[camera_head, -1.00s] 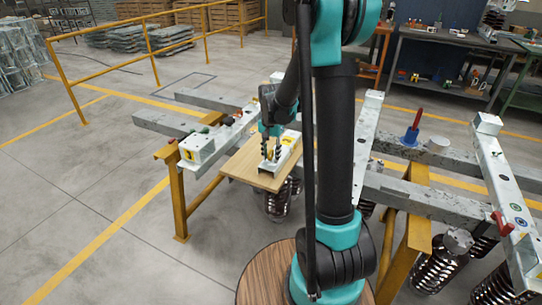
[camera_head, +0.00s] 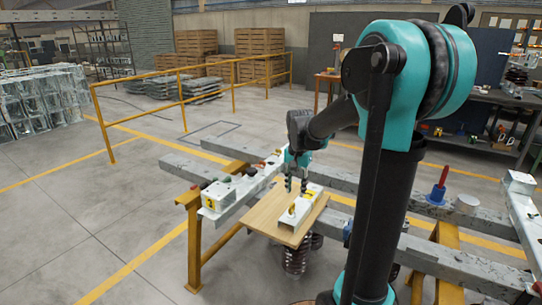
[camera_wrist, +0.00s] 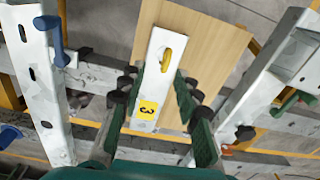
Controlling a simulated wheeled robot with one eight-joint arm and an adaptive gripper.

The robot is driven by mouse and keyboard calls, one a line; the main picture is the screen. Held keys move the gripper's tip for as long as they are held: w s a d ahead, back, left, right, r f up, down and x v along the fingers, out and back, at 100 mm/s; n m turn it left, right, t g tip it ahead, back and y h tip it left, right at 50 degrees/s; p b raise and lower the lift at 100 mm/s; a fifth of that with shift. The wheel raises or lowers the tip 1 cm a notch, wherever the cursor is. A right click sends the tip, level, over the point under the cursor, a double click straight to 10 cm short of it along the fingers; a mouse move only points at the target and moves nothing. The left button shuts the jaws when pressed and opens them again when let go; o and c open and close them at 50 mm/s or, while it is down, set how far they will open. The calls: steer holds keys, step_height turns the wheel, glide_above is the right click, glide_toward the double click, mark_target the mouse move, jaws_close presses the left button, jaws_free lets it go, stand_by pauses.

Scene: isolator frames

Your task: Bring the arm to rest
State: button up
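My gripper (camera_head: 296,190) hangs at the end of my arm, fingers pointing down, over a wooden board (camera_head: 262,214). A white metal part (camera_head: 297,214) with a yellow label lies on the board. In the wrist view, my gripper (camera_wrist: 155,95) has its two fingers spread apart. The white part (camera_wrist: 163,52) shows between and beyond them, with a yellow "3" label and a yellow oval. The wooden board (camera_wrist: 215,45) lies under it. I see nothing held, and how far the fingertips are above the part is hard to tell.
The board rests on a frame of grey beams (camera_head: 232,148) on yellow trestles (camera_head: 193,240). A white bracket (camera_head: 217,197) stands left of it. A blue and red tool (camera_head: 438,188) stands on the right. A yellow railing (camera_head: 182,90) is behind; open floor lies at left.

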steer(key=s+d+f+n+t, duration=0.1)
steer(key=s+f, duration=0.4)
steer(key=s, duration=0.5)
steer(key=s+d+f+n+t, duration=0.2)
steer(key=s+f+n, duration=0.3)
steer(key=s, duration=0.5)
steer(key=shift+d+t, duration=0.2)
steer(key=shift+t, duration=0.2)
